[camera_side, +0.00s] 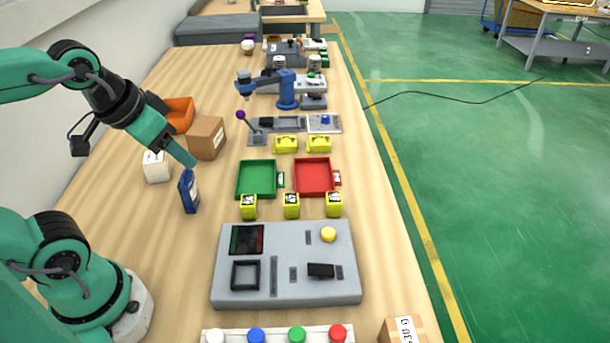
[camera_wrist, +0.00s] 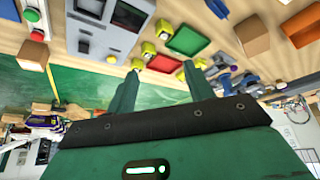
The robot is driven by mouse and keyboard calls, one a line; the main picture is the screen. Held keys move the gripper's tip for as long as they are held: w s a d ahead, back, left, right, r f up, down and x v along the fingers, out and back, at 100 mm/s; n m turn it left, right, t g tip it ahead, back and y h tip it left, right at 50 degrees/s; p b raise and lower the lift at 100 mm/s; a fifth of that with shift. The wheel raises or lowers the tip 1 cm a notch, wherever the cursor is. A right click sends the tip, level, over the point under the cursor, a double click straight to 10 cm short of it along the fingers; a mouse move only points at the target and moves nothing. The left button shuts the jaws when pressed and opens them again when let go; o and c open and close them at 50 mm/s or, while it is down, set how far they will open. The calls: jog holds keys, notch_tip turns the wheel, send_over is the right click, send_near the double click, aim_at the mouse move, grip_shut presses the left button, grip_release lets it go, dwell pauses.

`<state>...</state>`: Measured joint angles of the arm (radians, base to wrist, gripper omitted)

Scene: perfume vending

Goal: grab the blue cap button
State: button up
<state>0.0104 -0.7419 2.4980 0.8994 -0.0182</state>
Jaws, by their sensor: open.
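The blue cap button (camera_side: 256,335) sits in a row of coloured caps on a white strip at the bottom edge of the side view, between a white cap and a green cap. It cannot be made out in the wrist view. My gripper (camera_side: 189,162) hangs above the left part of the table, by the top of a dark blue box (camera_side: 188,192), well away from the blue cap. In the wrist view my gripper (camera_wrist: 160,68) has its two fingers apart with nothing held between them. Whether it touches the box cannot be told.
A grey control panel (camera_side: 285,298) lies behind the cap row. Green (camera_side: 256,193) and red (camera_side: 313,192) trays, with several yellow blocks around them, stand farther back. A brown box (camera_side: 205,137) and white box (camera_side: 157,166) stand near my gripper. A carton (camera_side: 403,331) is at front right.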

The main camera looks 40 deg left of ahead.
jog(key=w+d+f+n+g+h, duration=0.1)
jog(key=w+d+f+n+g, duration=0.15)
jog(key=d, duration=0.35)
jog(key=n+g+y, duration=0.1)
jog(key=n+g, duration=0.2)
jog(key=n, duration=0.2)
send_over(256, 335)
jog(key=f, duration=1.1)
jog(key=shift+d+f, duration=0.2)
jog(key=shift+f, duration=0.1)
jog(key=shift+f, duration=0.1)
jog(key=shift+f, duration=1.2)
jog(key=shift+a, duration=0.1)
jog(key=shift+f, duration=2.6)
